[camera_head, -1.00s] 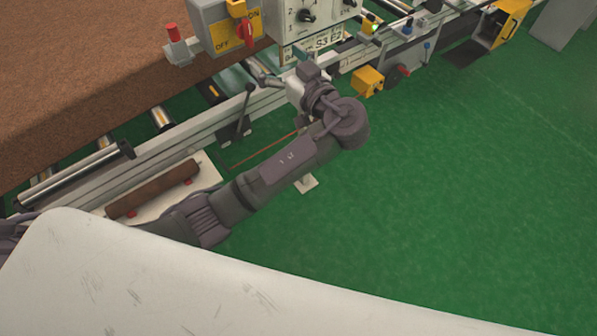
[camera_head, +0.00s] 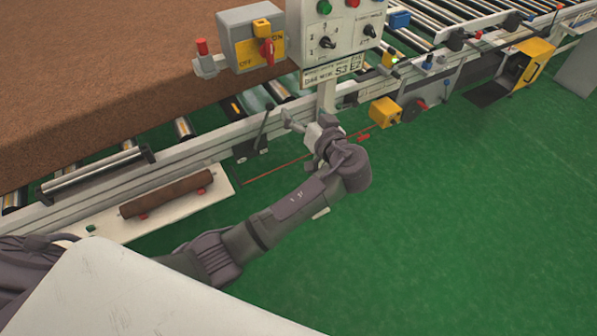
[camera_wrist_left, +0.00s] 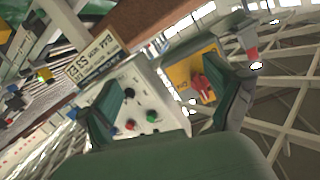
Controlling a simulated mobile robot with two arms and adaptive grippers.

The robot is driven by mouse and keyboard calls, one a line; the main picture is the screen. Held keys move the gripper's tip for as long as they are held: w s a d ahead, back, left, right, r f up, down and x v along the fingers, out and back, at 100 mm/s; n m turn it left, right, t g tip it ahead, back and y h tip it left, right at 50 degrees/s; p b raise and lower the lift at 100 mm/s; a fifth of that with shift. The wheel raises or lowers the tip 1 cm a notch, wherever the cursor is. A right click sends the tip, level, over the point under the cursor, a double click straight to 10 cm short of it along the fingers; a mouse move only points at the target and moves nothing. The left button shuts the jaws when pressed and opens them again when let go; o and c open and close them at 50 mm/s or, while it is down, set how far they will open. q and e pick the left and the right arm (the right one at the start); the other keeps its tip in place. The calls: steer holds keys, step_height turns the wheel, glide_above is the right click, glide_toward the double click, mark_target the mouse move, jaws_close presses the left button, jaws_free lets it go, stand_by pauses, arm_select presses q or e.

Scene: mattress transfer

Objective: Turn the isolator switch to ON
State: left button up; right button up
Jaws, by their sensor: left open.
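The isolator switch is a grey box (camera_head: 228,45) with a yellow plate (camera_head: 245,52) marked OFF and ON. Its red handle (camera_head: 267,52) stands roughly upright on the plate. My left gripper (camera_head: 291,120) is below and a little right of the box in the head view, apart from it. In the left wrist view the gripper (camera_wrist_left: 180,74) is open, its two dark green fingers spread. The red handle (camera_wrist_left: 201,86) and yellow plate (camera_wrist_left: 181,77) show between the fingers, beyond them, and nothing is held. My right gripper is not in view.
A control panel (camera_head: 333,50) with knobs and buttons stands right of the switch. A red-topped post (camera_head: 202,47) is on its left. The brown mattress (camera_head: 90,80) lies behind the rail. A black lever (camera_head: 262,128) rises near my gripper. Green floor (camera_head: 480,220) is open at right.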

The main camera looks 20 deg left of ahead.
arm_select(q)
step_height(320, 180, down, 19)
steer(key=s+m+g+h, duration=0.2)
steer(key=m+h, duration=0.2)
steer(key=m, duration=0.1)
steer(key=shift+s+a+f, duration=0.15)
steer(key=shift+s+a, duration=0.15)
steer(key=shift+a, duration=0.05)
steer(key=s+f+m+g+h, duration=0.2)
steer(key=s+f+g, duration=0.1)
steer(key=s+f, duration=0.85)
steer(key=s+f+m+g+h, duration=0.25)
steer(key=s+f, duration=0.55)
steer(key=f, duration=0.6)
steer(key=s+a+f+g+h, duration=0.1)
steer(key=s+f, duration=0.3)
steer(key=s, duration=0.6)
steer(key=s+a+f+n+g+h, duration=0.1)
steer(key=s+f, duration=0.3)
steer(key=s, duration=0.6)
steer(key=s+a+f+g+h, duration=0.1)
steer(key=s+f, duration=0.2)
steer(key=s, duration=0.7)
steer(key=shift+s+f, duration=0.2)
steer(key=shift+f, duration=0.2)
